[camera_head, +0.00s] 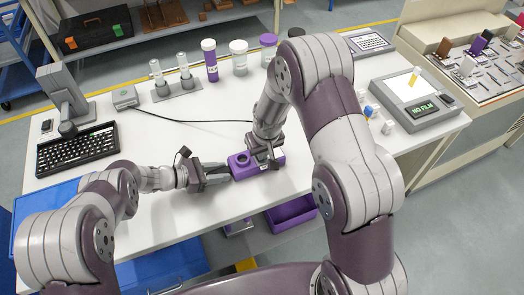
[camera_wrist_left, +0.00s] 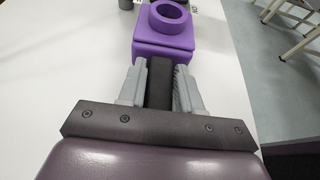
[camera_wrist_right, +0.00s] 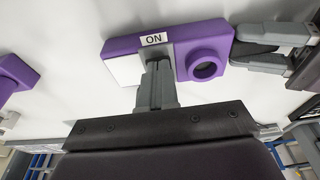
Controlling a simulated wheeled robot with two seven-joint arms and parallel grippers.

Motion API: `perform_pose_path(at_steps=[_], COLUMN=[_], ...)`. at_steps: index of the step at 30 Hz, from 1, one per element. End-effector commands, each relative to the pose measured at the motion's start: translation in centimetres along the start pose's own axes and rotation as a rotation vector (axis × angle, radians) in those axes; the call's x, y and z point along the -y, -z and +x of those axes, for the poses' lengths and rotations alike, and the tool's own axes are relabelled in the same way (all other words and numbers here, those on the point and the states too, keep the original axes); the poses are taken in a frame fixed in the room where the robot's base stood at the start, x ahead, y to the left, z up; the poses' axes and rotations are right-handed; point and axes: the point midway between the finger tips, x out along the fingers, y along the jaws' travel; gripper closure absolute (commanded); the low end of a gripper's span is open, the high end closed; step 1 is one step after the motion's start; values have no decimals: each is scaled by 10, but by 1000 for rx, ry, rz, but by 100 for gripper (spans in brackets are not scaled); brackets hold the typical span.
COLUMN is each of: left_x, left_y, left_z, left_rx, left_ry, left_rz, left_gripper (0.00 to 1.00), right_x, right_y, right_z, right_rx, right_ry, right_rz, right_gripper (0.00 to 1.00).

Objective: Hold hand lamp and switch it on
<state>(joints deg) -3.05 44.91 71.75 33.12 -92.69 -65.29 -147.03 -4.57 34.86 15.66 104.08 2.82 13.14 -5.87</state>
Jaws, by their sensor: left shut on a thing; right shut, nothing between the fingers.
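The purple hand lamp (camera_head: 238,161) is at the front middle of the white table, with a round ring on its top. My left gripper (camera_wrist_left: 160,72) is shut on the lamp's black handle (camera_wrist_left: 159,85). In the right wrist view the lamp body (camera_wrist_right: 215,42) shows an "ON" label (camera_wrist_right: 154,39) beside a pale panel (camera_wrist_right: 124,68). My right gripper (camera_wrist_right: 158,68) is shut and empty, its fingertips over the lamp just below the label. I cannot tell whether they touch it, and they hide part of the panel. No light from the lamp is visible.
A black keyboard (camera_head: 78,149) and a grey stand (camera_head: 66,95) are at the left. Several bottles (camera_head: 209,60) and a tube rack (camera_head: 177,88) stand at the back. A "NO FILM" device (camera_head: 417,98) is at the right. A purple bin (camera_head: 291,214) sits below the front edge.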

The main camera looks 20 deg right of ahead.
Motion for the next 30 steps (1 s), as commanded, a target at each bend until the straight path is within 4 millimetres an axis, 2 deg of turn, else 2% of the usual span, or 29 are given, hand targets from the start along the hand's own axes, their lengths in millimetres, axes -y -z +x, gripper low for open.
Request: perform_pose_path(at_steps=[4,7,14,30], left_x=[0,0,0,0], left_y=[0,0,0,0], left_z=[0,0,0,0], left_rx=[0,0,0,0], left_ry=[0,0,0,0], left_rz=[0,0,0,0], left_gripper=[100,100,100,100], right_x=[0,0,0,0], right_y=[0,-7,-6,9], right_z=[0,8,8,3], right_rx=[0,3,0,0], right_ry=[0,1,1,1], right_rz=[0,0,0,0], right_gripper=[100,100,100,100])
